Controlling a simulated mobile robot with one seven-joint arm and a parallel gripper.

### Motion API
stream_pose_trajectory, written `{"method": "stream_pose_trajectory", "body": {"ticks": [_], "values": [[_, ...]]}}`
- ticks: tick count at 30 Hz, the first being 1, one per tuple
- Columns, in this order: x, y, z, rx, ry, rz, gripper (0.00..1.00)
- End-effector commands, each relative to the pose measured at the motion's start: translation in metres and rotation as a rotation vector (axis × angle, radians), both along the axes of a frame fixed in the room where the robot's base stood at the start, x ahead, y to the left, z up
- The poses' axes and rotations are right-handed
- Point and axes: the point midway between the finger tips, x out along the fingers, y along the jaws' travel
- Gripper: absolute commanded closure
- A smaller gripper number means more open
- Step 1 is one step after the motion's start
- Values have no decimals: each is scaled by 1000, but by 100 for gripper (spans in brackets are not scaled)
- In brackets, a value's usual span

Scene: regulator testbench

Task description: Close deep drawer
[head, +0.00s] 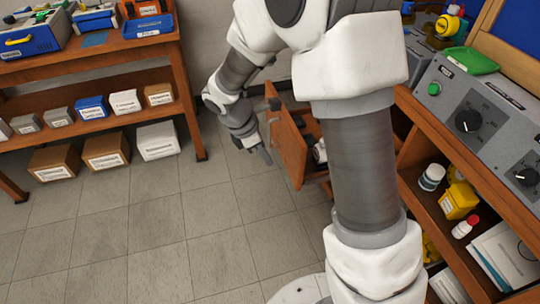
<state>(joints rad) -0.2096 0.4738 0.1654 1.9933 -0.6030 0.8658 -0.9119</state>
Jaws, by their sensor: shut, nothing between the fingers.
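The deep drawer (289,150) is a wooden drawer pulled out from the workbench on the right. Some contents show inside, but my arm hides much of the drawer. My gripper (267,158) is shut and empty. It points down just left of the drawer front, low beside it. I cannot tell whether it touches the panel.
The workbench on the right carries a grey control panel (490,115) and a green tray (466,61). Its open shelf holds bottles and a yellow container (458,200). A wooden shelf table (185,95) with boxes stands at left. The tiled floor (150,240) between is clear.

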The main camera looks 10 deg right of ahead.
Motion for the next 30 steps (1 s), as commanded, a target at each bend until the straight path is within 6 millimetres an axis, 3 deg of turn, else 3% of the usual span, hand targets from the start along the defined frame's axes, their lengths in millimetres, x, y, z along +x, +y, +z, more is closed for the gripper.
{"method": "stream_pose_trajectory", "body": {"ticks": [1, 10, 18, 30], "values": [[-1, -5, -15, -2, 4, -3, 100], [3, -28, -74, 0, 3, -3, 100], [8, -62, -69, 0, -1, -5, 100], [9, -67, -68, 1, -1, -3, 100]]}}
